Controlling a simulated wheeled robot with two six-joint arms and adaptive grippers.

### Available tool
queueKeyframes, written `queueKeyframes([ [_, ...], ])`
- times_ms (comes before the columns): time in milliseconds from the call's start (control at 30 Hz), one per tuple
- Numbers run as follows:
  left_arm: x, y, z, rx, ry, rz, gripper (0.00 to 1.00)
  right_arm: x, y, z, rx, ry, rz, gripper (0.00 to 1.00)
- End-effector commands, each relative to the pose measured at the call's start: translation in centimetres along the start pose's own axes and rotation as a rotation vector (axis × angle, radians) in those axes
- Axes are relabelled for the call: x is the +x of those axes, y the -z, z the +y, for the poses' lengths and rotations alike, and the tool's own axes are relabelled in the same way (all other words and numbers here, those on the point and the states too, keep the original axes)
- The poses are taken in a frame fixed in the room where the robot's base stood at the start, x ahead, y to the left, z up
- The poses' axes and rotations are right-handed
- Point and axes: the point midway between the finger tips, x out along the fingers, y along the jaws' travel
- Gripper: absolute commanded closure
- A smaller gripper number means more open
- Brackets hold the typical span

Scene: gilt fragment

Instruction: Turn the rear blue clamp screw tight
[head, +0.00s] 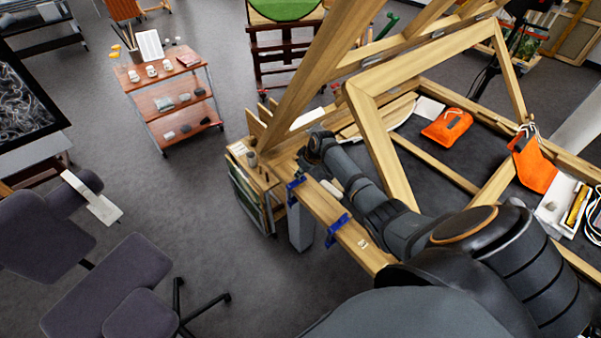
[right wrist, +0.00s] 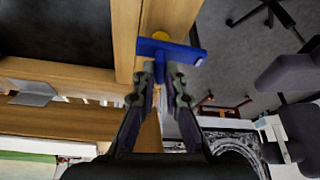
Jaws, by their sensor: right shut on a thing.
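Two blue clamps sit along the edge of the wooden bench beam in the head view, the rear one (head: 293,188) further away and the front one (head: 338,230) nearer. My right gripper (right wrist: 162,76) is at the rear clamp, its fingers shut on the blue screw. In the right wrist view the blue clamp (right wrist: 184,52) shows as a bar with a short stem running between my fingertips. In the head view the fingertips are hard to make out. My left gripper is not in view.
A wooden frame (head: 375,140) rises right beside my right arm. Orange pouches (head: 446,127) and a white tray (head: 562,205) lie on the dark bench top. A trolley (head: 172,95) with cups and a grey chair (head: 105,285) stand left. Open floor lies between.

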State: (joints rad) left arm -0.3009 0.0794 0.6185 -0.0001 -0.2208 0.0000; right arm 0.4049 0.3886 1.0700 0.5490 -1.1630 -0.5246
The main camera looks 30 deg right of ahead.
Motion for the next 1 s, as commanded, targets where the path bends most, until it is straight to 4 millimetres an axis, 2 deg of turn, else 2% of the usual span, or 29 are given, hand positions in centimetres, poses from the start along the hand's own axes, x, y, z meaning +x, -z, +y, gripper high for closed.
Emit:
queueKeyframes([
  [267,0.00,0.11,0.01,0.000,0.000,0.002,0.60,-0.01,0.04,-0.04,0.014,-0.006,0.001,1.00],
  [467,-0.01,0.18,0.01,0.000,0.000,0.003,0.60,-0.02,0.08,-0.07,0.087,-0.038,0.002,1.00],
  [1000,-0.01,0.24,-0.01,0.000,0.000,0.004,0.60,0.00,0.26,-0.41,0.529,-0.218,0.003,1.00],
])
